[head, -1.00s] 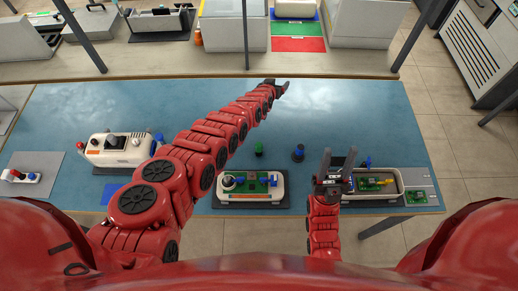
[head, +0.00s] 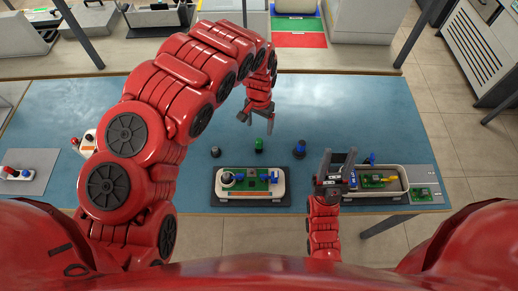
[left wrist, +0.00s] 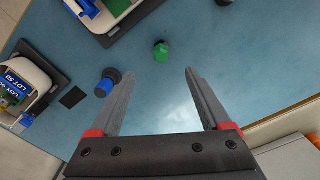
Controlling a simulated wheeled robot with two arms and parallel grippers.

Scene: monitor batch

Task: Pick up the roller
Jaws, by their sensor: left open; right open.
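Three small parts stand on the blue table: a green one (head: 258,146), a blue and dark one (head: 299,149) and a grey one (head: 215,152). I cannot tell for sure which is the roller. My left gripper (head: 257,117) is open and empty, pointing down over the table on the far side of the green part. In the left wrist view, the green part (left wrist: 160,52) shows beyond the gap between the fingertips (left wrist: 160,73), and the blue part (left wrist: 106,83) lies beside the left finger. My right gripper (head: 337,165) is open at the near right.
A white tray with a green board (head: 222,194) sits at the near middle. Another tray (head: 405,186) with green and yellow parts is at the right, partly behind my right gripper. My left arm hides much of the table's left. The table's far right is clear.

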